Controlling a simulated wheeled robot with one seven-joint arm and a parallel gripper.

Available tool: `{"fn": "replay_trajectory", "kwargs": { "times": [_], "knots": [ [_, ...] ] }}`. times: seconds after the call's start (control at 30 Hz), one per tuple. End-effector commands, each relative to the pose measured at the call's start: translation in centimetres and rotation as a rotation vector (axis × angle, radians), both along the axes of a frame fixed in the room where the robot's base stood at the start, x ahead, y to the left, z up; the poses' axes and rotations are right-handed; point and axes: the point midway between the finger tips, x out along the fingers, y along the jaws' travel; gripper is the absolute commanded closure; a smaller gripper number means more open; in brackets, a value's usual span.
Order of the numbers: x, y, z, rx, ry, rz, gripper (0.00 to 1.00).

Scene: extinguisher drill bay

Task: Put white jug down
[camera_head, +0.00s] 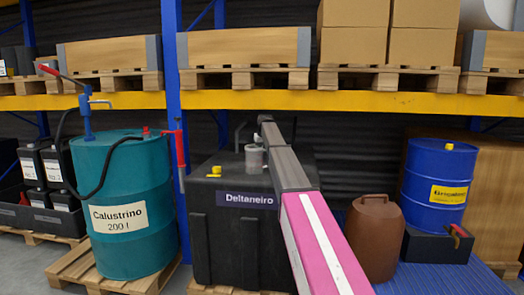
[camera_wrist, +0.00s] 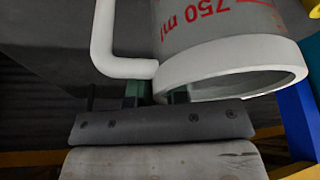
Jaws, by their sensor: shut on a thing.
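The white jug (camera_wrist: 215,40) fills the top of the wrist view, with a grey body, red "750 ml" marking, white rim and white handle (camera_wrist: 107,40). My gripper (camera_wrist: 157,94) is shut on it near the handle and rim; the fingertips are partly hidden behind the white parts. In the head view a small grey cylinder, which looks like the jug (camera_head: 254,157), shows beside the far end of my arm, over the top of the black tank (camera_head: 235,235) labelled "Deltaneiro". I cannot tell whether it touches the tank.
A yellow cap (camera_head: 214,170) sits on the tank's top. A teal drum (camera_head: 122,190) with a hand pump stands left, a brown container (camera_head: 376,235) and blue drum (camera_head: 437,180) right. A blue rack upright (camera_head: 178,70) and yellow beam (camera_head: 330,100) stand close by.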

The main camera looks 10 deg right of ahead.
Motion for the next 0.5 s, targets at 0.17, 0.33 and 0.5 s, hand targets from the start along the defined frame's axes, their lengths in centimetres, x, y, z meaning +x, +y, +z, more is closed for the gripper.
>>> {"fn": "replay_trajectory", "kwargs": {
  "times": [0.17,0.33,0.5],
  "knots": [
    [0.0,0.01,-0.18,0.0,0.0,0.0,1.0],
    [0.01,0.01,-0.13,0.0,0.0,0.0,0.59],
    [-0.01,0.01,-0.1,0.0,0.0,0.0,0.59]
  ]
}}
